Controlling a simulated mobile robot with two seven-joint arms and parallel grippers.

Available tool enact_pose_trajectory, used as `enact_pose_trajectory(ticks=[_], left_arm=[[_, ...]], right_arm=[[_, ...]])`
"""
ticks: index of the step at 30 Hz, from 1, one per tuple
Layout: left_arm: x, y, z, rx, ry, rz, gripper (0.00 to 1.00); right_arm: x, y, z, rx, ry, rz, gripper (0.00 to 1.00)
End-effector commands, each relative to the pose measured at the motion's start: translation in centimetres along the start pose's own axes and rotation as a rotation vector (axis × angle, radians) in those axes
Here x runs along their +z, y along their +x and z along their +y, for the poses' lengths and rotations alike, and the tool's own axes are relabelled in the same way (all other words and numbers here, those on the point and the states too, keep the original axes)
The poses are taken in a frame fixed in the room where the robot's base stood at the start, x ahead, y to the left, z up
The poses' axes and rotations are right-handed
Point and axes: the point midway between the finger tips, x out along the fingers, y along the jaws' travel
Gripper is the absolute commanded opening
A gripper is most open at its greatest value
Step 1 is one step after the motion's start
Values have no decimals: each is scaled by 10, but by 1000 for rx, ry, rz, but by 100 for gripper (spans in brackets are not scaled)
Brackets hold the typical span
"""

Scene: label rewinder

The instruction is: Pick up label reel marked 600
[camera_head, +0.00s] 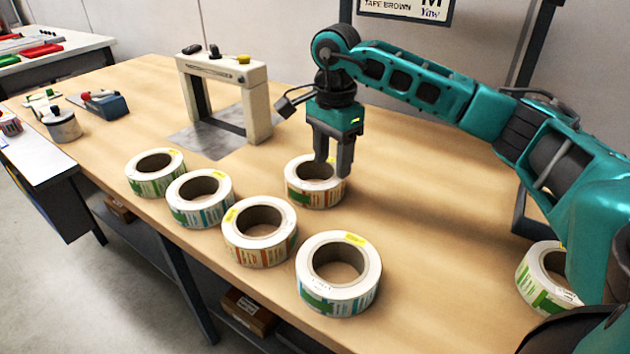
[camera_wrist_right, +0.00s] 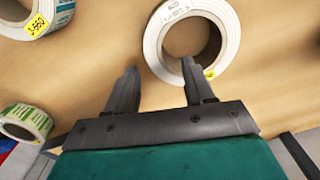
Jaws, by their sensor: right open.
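Several white label reels lie flat on the wooden bench. My right gripper (camera_head: 335,168) points down, open and empty, at the reel with orange-brown print (camera_head: 313,197). One finger shows in front of that reel's hole and the other by its right side; I cannot tell whether they touch it. In the right wrist view the open fingers (camera_wrist_right: 158,66) are at the near edge of a reel (camera_wrist_right: 229,45), the right one overlapping its hole. That reel's yellow tag is too small to read. Which reel is marked 600 cannot be told. My left gripper is not in view.
A reel (camera_head: 543,278) lies right, partly behind my arm. A cream arch-shaped frame (camera_head: 258,105) stands behind on a grey plate. The bench middle right is clear.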

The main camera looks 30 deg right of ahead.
Motion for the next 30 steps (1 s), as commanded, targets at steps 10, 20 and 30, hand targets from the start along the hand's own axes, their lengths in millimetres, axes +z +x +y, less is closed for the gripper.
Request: enact_pose_trajectory(ticks=[10, 20, 30], left_arm=[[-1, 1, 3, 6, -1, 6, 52], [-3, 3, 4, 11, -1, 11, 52], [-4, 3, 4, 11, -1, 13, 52]], right_arm=[[4, 35, 4, 2, -1, 1, 53], [8, 70, 7, 0, 0, 0, 53], [9, 70, 7, -1, 0, 0, 40]])
